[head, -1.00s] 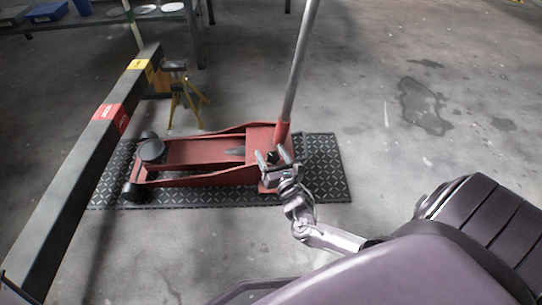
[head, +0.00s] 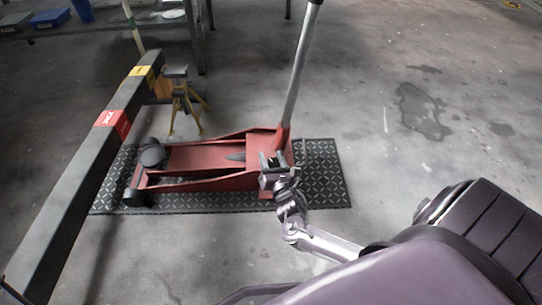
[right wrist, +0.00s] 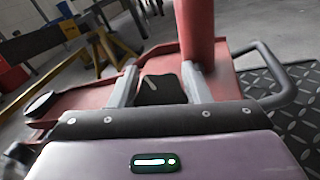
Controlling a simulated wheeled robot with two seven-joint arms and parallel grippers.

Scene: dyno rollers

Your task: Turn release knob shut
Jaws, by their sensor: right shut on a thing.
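The red floor jack (head: 205,157) lies on a black diamond-plate mat (head: 322,172), its handle (head: 296,85) leaning up from its right end. My right gripper (head: 273,161) is at that right end, beside the handle's base. In the right wrist view the fingers of my right gripper (right wrist: 160,84) are on either side of the black release knob (right wrist: 158,93), which has a pale line on its face. The gripper is shut on the knob. In the head view the knob is mostly hidden by the fingers. My left gripper is not in view.
A long dark beam (head: 75,185) with red and yellow labels runs along the left. A yellow jack stand (head: 185,103) stands behind the jack. A grey side bar (right wrist: 280,72) curves close to the right of the gripper. The floor to the right is open.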

